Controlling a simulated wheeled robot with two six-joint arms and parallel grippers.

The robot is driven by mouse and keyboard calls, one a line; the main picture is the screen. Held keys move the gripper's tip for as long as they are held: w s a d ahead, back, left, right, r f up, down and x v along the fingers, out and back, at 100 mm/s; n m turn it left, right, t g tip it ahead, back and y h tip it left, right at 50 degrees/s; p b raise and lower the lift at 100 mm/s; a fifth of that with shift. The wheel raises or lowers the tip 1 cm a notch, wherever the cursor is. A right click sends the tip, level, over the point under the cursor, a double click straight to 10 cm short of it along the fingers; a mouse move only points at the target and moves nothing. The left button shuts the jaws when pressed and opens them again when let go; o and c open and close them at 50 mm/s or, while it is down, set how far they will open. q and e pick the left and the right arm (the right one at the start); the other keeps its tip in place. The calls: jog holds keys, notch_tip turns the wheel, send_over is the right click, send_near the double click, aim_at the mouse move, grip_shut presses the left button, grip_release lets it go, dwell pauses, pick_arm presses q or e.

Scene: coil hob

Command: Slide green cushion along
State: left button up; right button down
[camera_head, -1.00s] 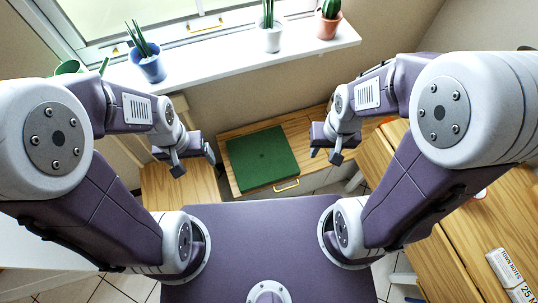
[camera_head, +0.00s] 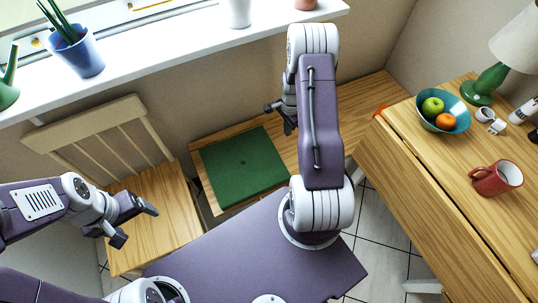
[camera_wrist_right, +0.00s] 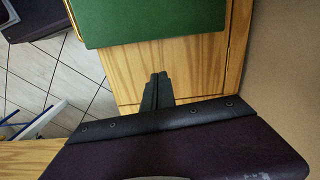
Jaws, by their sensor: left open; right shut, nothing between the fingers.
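The flat square green cushion (camera_head: 243,166) lies on the wooden bench (camera_head: 355,103) below the window sill. It also shows at the top of the right wrist view (camera_wrist_right: 150,22), flat on the wood. My right gripper (camera_head: 287,128) is shut and empty, by the cushion's right side; its tips are partly hidden in the head view. In the right wrist view the closed fingers (camera_wrist_right: 157,80) point at the cushion's near edge, with a strip of bare wood between. My left gripper (camera_head: 135,225) is open and empty, over the front of the wooden chair, away from the cushion.
A slatted wooden chair (camera_head: 155,190) stands left of the bench. A wooden table (camera_head: 440,190) at the right holds a fruit bowl (camera_head: 442,112), a red mug (camera_head: 496,178) and a lamp (camera_head: 490,80). Potted plants stand on the sill (camera_head: 190,55). Bare bench lies right of the cushion.

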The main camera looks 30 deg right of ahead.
aim_at(289, 150)
jog(key=f+b, duration=0.1)
jog(key=f, duration=0.2)
jog(key=s+f+b, duration=0.1)
jog(key=f, duration=0.3)
jog(key=f+b, duration=0.1)
jog(key=f, duration=0.3)
jog(key=shift+s+d+f, duration=0.1)
jog(key=shift+s+d, duration=0.15)
jog(key=shift+d, duration=0.05)
pick_arm(q)
jog(key=shift+s+f, duration=0.2)
jog(key=shift+f, duration=1.8)
pick_arm(e)
jog(key=shift+w+a+r, duration=0.1)
jog(key=shift+a+r, duration=0.05)
jog(key=shift+a, duration=0.85)
jog(key=shift+w+a+r, duration=0.1)
jog(key=shift+a+r, duration=0.05)
jog(key=shift+a, duration=0.85)
